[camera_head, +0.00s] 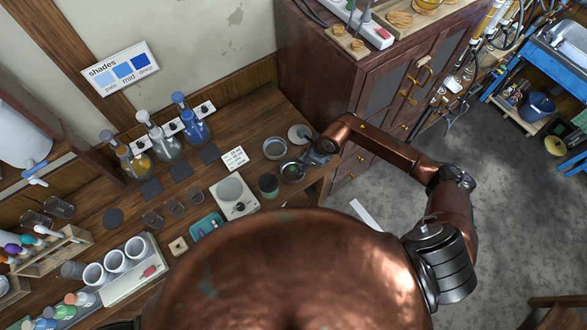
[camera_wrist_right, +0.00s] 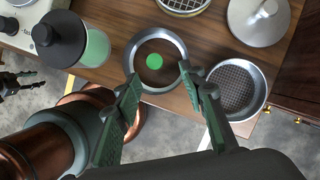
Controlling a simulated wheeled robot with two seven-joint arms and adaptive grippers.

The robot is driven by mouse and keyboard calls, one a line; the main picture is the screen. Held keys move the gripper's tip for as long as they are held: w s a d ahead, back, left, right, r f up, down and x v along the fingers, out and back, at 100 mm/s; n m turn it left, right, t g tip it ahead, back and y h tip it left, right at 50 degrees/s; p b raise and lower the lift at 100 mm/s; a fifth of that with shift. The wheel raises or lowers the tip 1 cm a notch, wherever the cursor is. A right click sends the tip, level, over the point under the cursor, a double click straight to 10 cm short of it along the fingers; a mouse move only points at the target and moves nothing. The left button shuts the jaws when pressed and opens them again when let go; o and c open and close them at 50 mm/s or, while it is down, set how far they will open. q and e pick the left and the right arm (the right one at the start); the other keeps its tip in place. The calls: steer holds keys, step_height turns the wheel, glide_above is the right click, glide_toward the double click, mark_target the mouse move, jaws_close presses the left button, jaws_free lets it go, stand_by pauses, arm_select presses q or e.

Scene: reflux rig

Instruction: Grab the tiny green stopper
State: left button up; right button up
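The tiny green stopper (camera_wrist_right: 154,61) shows in the right wrist view as a small bright green disc. It lies inside a round metal-rimmed dish (camera_wrist_right: 136,47) with a brown bottom. My right gripper (camera_wrist_right: 158,83) is open. Its two green-grey fingertips sit apart over the near rim of the dish, with the stopper just beyond the gap and nothing between them. In the head view my right gripper (camera_head: 316,157) is at the bench's right end beside the dish (camera_head: 292,172); its fingers are hard to make out there.
A dark-lidded jar with green contents (camera_wrist_right: 97,46) stands left of the dish. A mesh-bottomed dish (camera_wrist_right: 240,90) and a knobbed lid (camera_wrist_right: 258,20) are to the right. A hotplate (camera_head: 232,196) is nearby. The bench edge and cabinet (camera_head: 345,75) are close to my right arm.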

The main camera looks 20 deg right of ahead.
mark_target(293, 169)
steer(key=p+x, duration=0.1)
steer(key=x, duration=0.2)
steer(key=a+p+x, duration=0.1)
steer(key=x, duration=0.2)
steer(key=shift+f, duration=0.15)
steer(key=shift+c, duration=0.4)
steer(key=c, duration=0.7)
